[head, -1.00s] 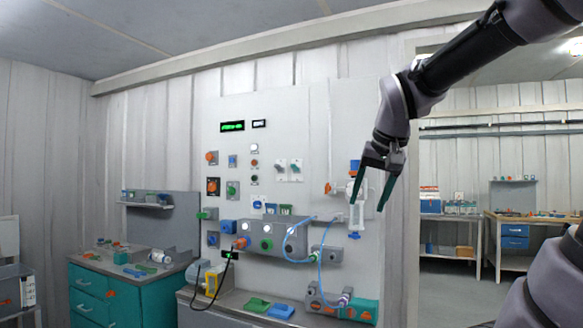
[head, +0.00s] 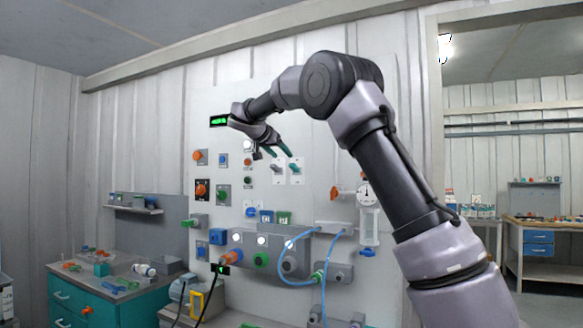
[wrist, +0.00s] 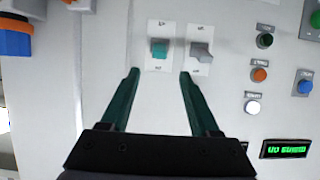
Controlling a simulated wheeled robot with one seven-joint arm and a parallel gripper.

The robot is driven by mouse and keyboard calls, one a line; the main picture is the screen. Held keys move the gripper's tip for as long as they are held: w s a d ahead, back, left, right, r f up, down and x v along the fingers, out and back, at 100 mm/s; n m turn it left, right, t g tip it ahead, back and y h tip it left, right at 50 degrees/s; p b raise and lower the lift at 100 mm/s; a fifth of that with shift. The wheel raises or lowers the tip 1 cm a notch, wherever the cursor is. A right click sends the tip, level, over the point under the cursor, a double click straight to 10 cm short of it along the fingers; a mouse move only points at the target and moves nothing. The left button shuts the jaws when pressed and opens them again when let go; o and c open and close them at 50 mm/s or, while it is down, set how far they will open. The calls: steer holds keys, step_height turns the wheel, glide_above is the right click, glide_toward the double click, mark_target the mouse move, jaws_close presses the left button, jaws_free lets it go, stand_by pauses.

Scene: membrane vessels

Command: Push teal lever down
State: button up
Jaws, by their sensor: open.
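The teal lever (head: 295,167) sits on a small white plate on the wall panel. It also shows in the wrist view (wrist: 159,47), just ahead of the gap between my fingertips. A grey lever (wrist: 201,52) on a similar plate is beside it, and it shows to the left of the teal one in the head view (head: 277,168). My gripper (wrist: 159,74) is open and empty, with teal fingers. In the head view my gripper (head: 274,156) is in front of the panel, just above the two levers. I see no contact with the teal lever.
A green display (head: 219,121), an orange knob (head: 202,189) and several small buttons are on the panel to the left. A pressure gauge (head: 363,190) is to the right. Blue hoses (head: 287,255) and a grey manifold run below. A teal cabinet (head: 75,295) stands at lower left.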

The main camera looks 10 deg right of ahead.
mark_target(291, 164)
steer(key=x, duration=1)
steer(key=shift+w+d+f, duration=0.1)
steer(key=shift+w+d, duration=0.05)
jaws_close()
